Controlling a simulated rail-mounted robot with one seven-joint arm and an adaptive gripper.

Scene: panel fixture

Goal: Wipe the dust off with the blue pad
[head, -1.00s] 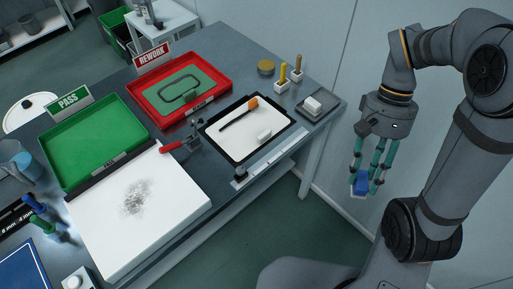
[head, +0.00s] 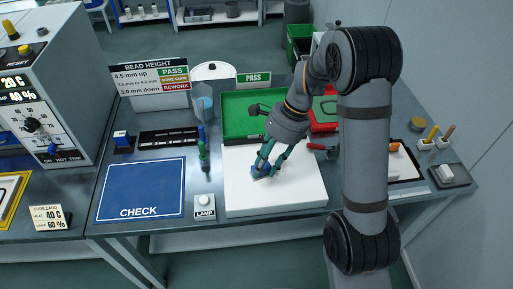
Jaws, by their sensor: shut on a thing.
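The white panel (head: 290,195) lies flat on the bench in the middle of the head view. My gripper (head: 264,168) is over the panel's back left part, pointing down. It is shut on the blue pad (head: 261,172), which is at or just above the panel surface; I cannot tell whether it touches. The dust cannot be made out now; the gripper and pad cover part of the panel.
The green PASS tray (head: 236,108) stands behind the panel, with the red tray (head: 322,127) to its right. A red-handled clamp (head: 318,147) is at the panel's right back. Blue and green bottles (head: 203,150) and a lamp button (head: 204,203) stand left.

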